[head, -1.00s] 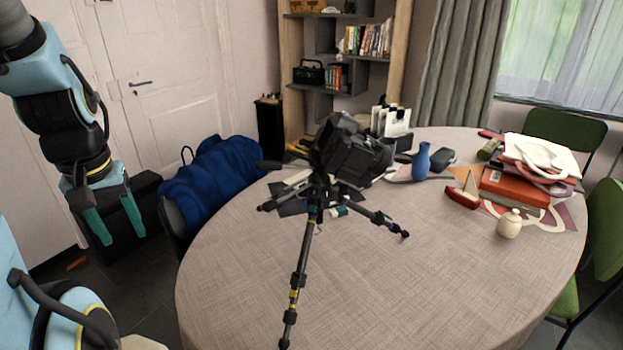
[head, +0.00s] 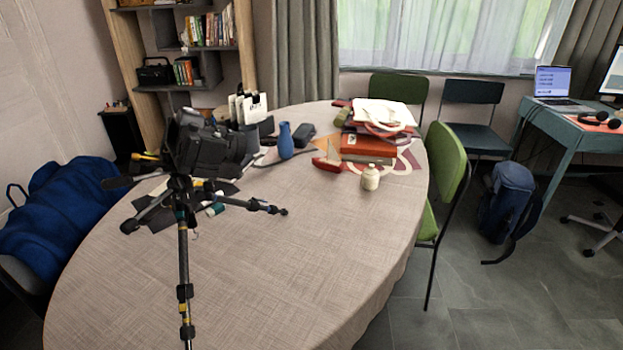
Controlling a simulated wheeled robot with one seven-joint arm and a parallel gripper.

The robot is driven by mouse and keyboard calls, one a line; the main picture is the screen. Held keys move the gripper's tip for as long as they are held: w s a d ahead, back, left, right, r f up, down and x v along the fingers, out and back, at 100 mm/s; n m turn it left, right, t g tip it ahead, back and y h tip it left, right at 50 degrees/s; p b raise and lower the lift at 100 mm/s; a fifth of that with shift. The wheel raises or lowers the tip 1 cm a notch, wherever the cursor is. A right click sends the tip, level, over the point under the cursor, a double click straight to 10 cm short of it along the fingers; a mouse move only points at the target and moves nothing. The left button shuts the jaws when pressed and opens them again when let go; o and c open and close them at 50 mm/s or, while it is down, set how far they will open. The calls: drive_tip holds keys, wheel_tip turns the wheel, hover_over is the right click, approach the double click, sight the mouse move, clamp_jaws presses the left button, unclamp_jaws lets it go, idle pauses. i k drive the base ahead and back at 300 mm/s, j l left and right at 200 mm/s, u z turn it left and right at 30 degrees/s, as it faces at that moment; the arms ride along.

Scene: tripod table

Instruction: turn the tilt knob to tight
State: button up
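In the head view a black camera (head: 205,147) sits on a tripod (head: 184,262) at the left part of the table. One tripod leg points toward me and the other two spread to the left and right. A dark handle (head: 118,182) sticks out to the left below the camera. I cannot make out the tilt knob or its setting at this size. My gripper is out of the picture.
The oval table (head: 260,262) has a bare cloth in front and to the right of the tripod. A blue vase (head: 286,141), a stack of books (head: 368,148) and a small cream jar (head: 370,177) stand farther back. A green chair (head: 447,180) is at the right edge.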

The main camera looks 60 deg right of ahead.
sight(187, 196)
drive_tip(key=k+l+u, duration=0.3)
drive_tip(key=k, duration=0.45)
drive_tip(key=k+u, duration=0.3)
drive_tip(key=k, duration=0.45)
